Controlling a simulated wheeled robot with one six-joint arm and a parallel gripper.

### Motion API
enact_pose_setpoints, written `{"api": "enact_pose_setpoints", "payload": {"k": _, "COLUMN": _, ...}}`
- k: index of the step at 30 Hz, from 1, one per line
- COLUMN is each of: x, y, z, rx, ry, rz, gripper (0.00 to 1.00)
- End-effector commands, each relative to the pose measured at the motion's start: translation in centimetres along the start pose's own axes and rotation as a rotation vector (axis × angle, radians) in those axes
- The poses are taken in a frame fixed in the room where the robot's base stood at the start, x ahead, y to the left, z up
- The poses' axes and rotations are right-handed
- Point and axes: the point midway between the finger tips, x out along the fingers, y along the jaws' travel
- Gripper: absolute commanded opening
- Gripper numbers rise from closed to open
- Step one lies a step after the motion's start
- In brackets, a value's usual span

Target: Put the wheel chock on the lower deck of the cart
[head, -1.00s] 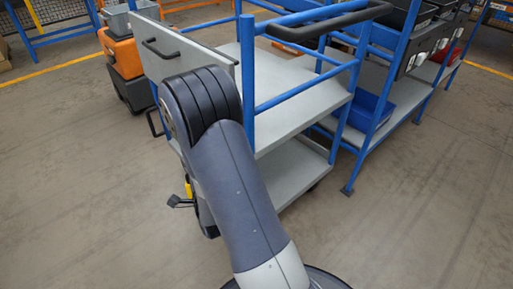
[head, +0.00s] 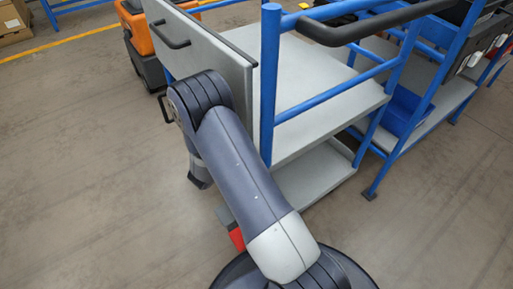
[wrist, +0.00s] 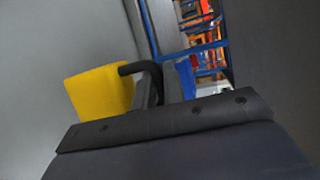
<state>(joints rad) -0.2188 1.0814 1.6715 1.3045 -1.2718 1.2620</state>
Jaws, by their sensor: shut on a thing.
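The cart has blue posts and rails, a grey upper deck (head: 315,85) and a grey lower deck (head: 312,182) below it in the head view. A grey panel (head: 215,52) with dark handles closes its left end. My gripper (wrist: 148,88) shows in the wrist view, shut on the yellow wheel chock (wrist: 98,92), which sits at the left of the fingers. Part of the chock is hidden behind my gripper. In the head view the chock and fingertips are hidden; my arm hangs down beside the panel.
A rack with a blue bin (head: 408,112) and dark bins stands right of the cart. An orange and dark machine (head: 140,45) stands behind the panel. A small red thing (head: 237,238) is low by the near deck corner. Floor at left is clear.

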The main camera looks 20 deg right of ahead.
Motion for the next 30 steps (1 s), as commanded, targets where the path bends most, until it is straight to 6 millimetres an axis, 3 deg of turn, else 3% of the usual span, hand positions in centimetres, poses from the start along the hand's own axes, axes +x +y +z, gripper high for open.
{"api": "enact_pose_setpoints", "payload": {"k": 6, "x": 0.8, "y": 4.4, "z": -0.3, "rx": -0.003, "ry": -0.001, "rz": -0.001, "gripper": 0.0}}
{"api": "enact_pose_setpoints", "payload": {"k": 18, "x": 1.6, "y": 8.8, "z": -0.6, "rx": -0.001, "ry": -0.002, "rz": -0.002, "gripper": 0.0}}
{"api": "enact_pose_setpoints", "payload": {"k": 25, "x": 1.6, "y": 8.9, "z": -0.6, "rx": 0.0, "ry": -0.002, "rz": -0.001, "gripper": 0.0}}
{"api": "enact_pose_setpoints", "payload": {"k": 26, "x": 1.6, "y": 9.0, "z": -0.7, "rx": -0.001, "ry": -0.002, "rz": 0.001, "gripper": 0.13}}
{"api": "enact_pose_setpoints", "payload": {"k": 30, "x": 1.6, "y": 9.0, "z": -0.7, "rx": -0.001, "ry": -0.002, "rz": 0.001, "gripper": 0.24}}
